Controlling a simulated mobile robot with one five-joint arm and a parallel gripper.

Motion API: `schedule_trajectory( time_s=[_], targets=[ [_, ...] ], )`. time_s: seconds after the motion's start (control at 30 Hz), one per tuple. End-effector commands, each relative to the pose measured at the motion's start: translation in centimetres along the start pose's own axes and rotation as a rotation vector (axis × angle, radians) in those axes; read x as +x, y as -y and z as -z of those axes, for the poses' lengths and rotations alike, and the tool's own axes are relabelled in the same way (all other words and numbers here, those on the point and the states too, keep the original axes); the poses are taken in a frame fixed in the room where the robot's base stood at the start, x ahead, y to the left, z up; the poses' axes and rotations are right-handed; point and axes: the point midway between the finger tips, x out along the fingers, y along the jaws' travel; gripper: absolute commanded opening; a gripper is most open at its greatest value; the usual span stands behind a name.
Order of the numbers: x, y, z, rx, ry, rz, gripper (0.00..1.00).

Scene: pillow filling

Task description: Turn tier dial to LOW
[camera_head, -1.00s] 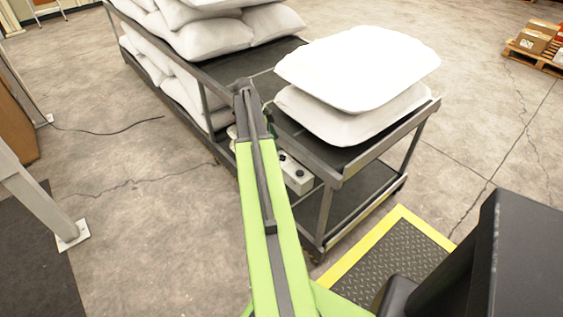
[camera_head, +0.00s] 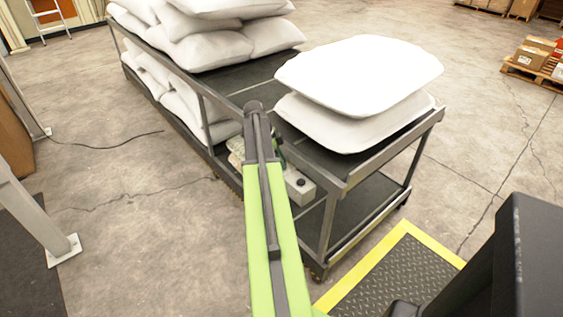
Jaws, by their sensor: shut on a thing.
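A small white control box (camera_head: 304,191) is mounted on the side of the grey cart, just right of my arm. A dark round knob (camera_head: 301,183) shows on its face. My arm covers the box's left part, and I cannot read any dial marking or setting. My green and grey arm reaches up from the bottom centre and bends down at its far end, in front of the cart's side. My gripper is hidden behind the arm, so its jaws and anything in them do not show.
Two white pillows (camera_head: 358,75) lie stacked on the cart top (camera_head: 340,170). More pillows (camera_head: 205,50) fill the cart's rear shelves. A yellow-edged mat (camera_head: 385,280) lies at the lower right. A dark cable (camera_head: 105,143) crosses the left floor. Boxes on a pallet (camera_head: 530,65) stand far right.

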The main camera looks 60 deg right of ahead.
Motion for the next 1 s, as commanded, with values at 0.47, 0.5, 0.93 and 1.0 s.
schedule_trajectory(
  time_s=[0.47,0.5,0.93,1.0],
  targets=[
    [0.04,-0.17,0.06,-0.044,0.0,0.017,0.0],
    [0.04,-0.21,0.06,-0.06,0.0,0.024,0.0],
    [0.11,-0.56,0.21,-0.379,-0.001,0.156,0.0],
    [0.12,-0.61,0.24,-0.44,-0.001,0.181,0.0]
  ],
)
